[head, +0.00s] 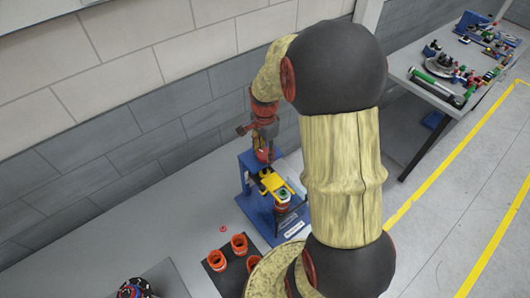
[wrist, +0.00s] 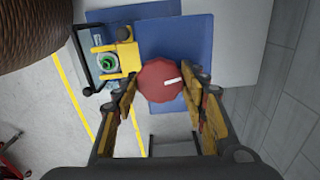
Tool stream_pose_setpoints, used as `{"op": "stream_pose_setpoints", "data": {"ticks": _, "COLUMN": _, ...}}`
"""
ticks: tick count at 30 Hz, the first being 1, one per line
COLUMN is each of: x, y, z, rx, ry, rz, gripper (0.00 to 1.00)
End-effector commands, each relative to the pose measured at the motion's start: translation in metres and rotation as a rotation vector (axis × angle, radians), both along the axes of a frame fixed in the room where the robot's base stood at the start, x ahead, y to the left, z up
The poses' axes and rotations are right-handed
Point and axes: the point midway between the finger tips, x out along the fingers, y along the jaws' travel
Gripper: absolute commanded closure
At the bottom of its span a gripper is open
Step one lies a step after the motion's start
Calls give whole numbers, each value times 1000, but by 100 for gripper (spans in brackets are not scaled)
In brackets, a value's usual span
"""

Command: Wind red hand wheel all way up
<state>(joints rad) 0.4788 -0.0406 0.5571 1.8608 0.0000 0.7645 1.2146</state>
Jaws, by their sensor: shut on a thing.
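The red hand wheel (wrist: 158,78) is a faceted disc with a short white mark pointing to the right in the wrist view. My gripper (wrist: 160,90) has one finger on each side of the wheel and is shut on it. In the head view my gripper (head: 263,152) points down over the blue fixture (head: 256,212), and the wheel cannot be made out clearly there. The fixture carries a yellow block (head: 272,183) with a green round part (head: 282,194), which also shows left of the wheel in the wrist view.
Several orange cups (head: 219,260) stand on a dark mat (head: 214,283) in front of the fixture. A small red piece (head: 223,229) lies on the grey table (head: 150,235). A brick wall (head: 150,125) is behind. Another table (head: 408,72) with parts stands at the right.

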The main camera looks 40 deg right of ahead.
Motion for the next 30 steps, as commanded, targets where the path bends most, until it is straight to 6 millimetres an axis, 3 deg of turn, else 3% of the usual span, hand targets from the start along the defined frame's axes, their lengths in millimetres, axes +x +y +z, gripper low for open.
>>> {"op": "stream_pose_setpoints", "data": {"ticks": 30, "x": 0, "y": 0, "z": 0, "rx": -1, "ry": -1, "rz": 849, "gripper": 86}}
